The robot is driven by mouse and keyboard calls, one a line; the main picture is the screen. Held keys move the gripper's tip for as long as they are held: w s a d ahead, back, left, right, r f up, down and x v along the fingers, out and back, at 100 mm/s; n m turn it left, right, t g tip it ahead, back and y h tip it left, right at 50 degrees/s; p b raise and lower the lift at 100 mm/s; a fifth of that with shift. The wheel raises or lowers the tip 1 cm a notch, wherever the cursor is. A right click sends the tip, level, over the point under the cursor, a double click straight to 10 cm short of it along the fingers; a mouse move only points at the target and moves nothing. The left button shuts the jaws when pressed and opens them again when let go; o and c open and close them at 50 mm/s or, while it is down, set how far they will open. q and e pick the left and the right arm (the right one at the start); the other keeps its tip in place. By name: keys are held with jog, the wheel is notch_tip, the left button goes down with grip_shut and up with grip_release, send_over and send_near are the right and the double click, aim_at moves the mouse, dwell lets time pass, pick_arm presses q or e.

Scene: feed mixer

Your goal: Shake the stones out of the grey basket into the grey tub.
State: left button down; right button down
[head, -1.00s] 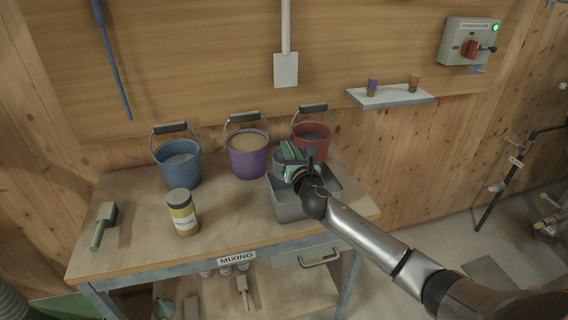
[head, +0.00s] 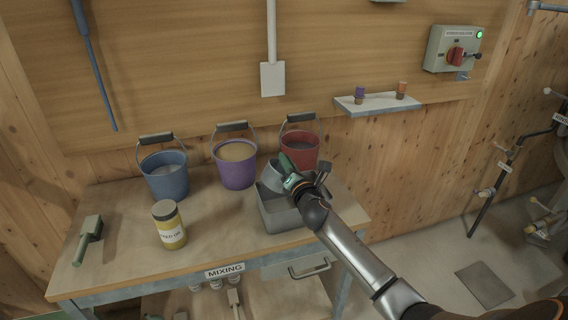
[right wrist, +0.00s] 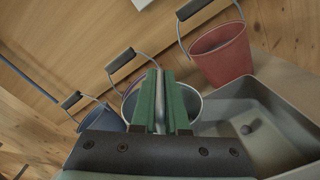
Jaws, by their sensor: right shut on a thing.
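My right gripper (head: 287,168) is shut on the grey basket (head: 270,179), at its rim or handle; I cannot tell which. The basket appears tilted above the back left part of the grey tub (head: 278,222), which stands on the table. In the right wrist view, the green fingers (right wrist: 160,105) are closed on a thin grey part, and the basket's rim (right wrist: 198,98) shows behind them. The tub (right wrist: 225,122) is at the right there, with a small grey lump or two, likely stones (right wrist: 248,127), on its floor. The basket's inside is mostly hidden. My left gripper is not in view.
Blue (head: 165,180), purple (head: 235,168) and red (head: 300,150) buckets stand behind along the wall. A small shelf (head: 376,103) is on the wall.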

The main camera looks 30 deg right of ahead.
jog(key=m, duration=0.1)
jog(key=d+m, duration=0.1)
jog(key=m, duration=0.1)
jog(key=shift+s+r, duration=0.15)
jog(key=m, duration=0.1)
jog(key=d+m+b, duration=0.1)
jog(key=m, duration=0.1)
jog(key=shift+s+m, duration=0.1)
jog(key=shift+m, duration=0.2)
jog(key=shift+d+m, duration=0.2)
jog(key=shift+m, duration=0.7)
jog(key=d+f+m, duration=0.1)
jog(key=m, duration=0.4)
jog(key=f+m, duration=0.1)
jog(key=m, duration=0.5)
jog(key=d+f+m, duration=0.1)
jog(key=m, duration=0.4)
jog(key=shift+s+d+f+m, duration=0.3)
jog(key=shift+s+d+m, duration=0.05)
jog(key=shift+s+m, duration=0.05)
